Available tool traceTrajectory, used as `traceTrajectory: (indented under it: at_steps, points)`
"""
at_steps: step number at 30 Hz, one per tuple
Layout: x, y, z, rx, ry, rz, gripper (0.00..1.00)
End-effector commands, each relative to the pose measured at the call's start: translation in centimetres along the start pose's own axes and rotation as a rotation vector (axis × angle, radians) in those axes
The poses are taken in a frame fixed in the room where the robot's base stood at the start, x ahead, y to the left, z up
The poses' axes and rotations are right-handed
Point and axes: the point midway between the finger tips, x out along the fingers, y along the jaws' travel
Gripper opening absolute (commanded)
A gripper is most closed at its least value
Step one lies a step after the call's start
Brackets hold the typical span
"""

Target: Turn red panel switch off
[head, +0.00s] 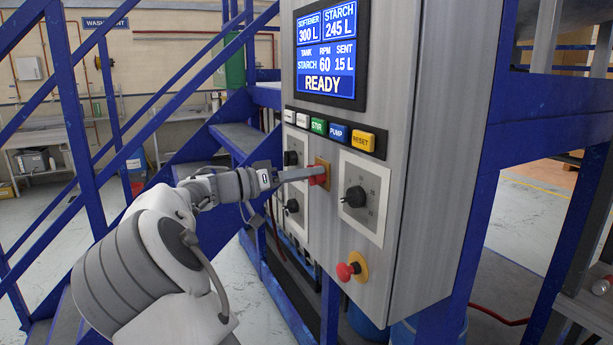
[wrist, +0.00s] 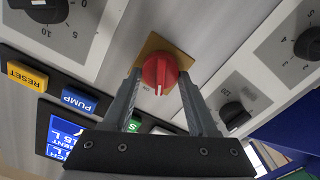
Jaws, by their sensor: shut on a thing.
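The red panel switch (wrist: 159,70) is a round red knob on a yellow square plate (wrist: 182,58) in the wrist view. A white mark on the knob points toward the bottom of that view. My gripper (wrist: 161,80) has one finger on each side of the knob and is shut on it. In the head view the red switch (head: 320,178) shows at the tips of my gripper (head: 316,172), partly hidden by the fingers. My arm reaches to it from the lower left.
The steel control panel carries a display (head: 327,50) reading READY, a row of coloured buttons (head: 337,132), several black knobs including one (head: 355,196) right of the switch, and a red mushroom button (head: 345,271) below. Blue stair railings (head: 100,110) stand left, behind my arm.

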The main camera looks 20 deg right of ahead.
Motion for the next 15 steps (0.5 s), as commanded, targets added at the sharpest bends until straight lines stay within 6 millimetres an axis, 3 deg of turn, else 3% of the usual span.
traceTrajectory:
  at_steps: [15]
  points:
    - [0.01, -0.13, -0.07, -0.494, -0.002, 0.000, 0.03]
